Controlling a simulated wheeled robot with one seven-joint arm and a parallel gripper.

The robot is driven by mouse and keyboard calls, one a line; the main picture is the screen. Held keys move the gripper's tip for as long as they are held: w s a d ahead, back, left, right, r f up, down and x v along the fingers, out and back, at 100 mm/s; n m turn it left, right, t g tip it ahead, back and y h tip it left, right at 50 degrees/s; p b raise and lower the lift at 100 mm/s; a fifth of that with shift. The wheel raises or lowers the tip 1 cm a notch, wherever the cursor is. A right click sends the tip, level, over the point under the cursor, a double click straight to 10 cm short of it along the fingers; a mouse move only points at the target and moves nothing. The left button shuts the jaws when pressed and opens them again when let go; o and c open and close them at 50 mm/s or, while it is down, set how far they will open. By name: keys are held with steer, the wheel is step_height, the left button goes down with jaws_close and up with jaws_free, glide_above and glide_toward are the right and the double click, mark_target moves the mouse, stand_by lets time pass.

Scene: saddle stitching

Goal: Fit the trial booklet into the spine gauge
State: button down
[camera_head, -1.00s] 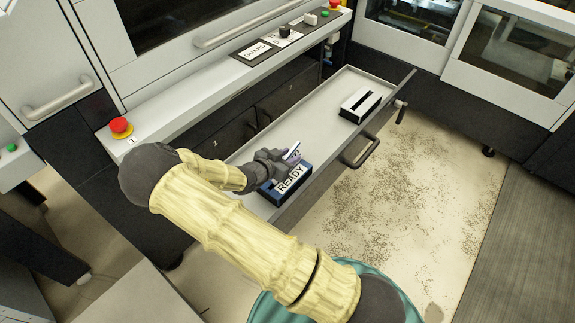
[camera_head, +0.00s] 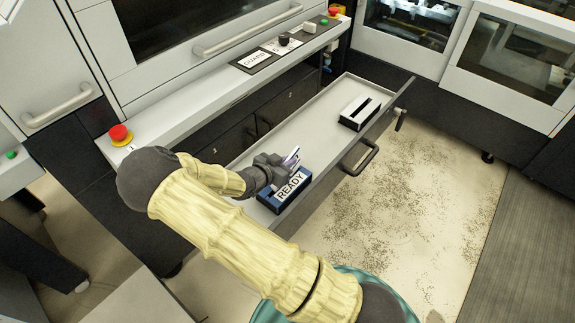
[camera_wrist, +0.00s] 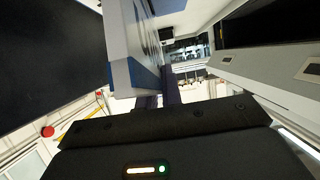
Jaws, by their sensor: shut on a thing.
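My gripper (camera_head: 283,165) is shut on the trial booklet (camera_head: 293,156), a thin pale piece with dark edges, and holds it tilted just above the blue READY box (camera_head: 290,189). Whether its lower edge is clear of the box cannot be told. In the wrist view the booklet (camera_wrist: 125,45) looms large, pale with a blue edge, at the dark fingers (camera_wrist: 153,100). A white block with a black slot (camera_head: 349,121), which looks like the spine gauge, lies farther back in the drawer, apart from my gripper. The slot appears empty.
The open drawer (camera_head: 318,112) has a low rim and a handle (camera_head: 362,157) on its front. Its floor between box and slotted block is clear. A machine ledge (camera_head: 200,97) with a red button (camera_head: 120,132) runs along the drawer's back side.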

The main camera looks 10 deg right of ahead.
step_height(320, 180, up, 9)
stand_by(0.4)
stand_by(0.4)
steer(key=w+d+r+n+t+y+p, duration=0.1)
steer(key=d+r+n+t+y+p, duration=0.1)
steer(key=d+r+p, duration=0.45)
steer(key=s+a+r+n+t+y+p, duration=0.1)
steer(key=s+a+n+t+y+p, duration=0.2)
steer(key=p, duration=1.2)
steer(key=a+n+y, duration=0.3)
steer(key=n+y, duration=0.2)
steer(key=shift+s+a+n+t+y, duration=0.15)
steer(key=shift+a+n+t+y, duration=0.25)
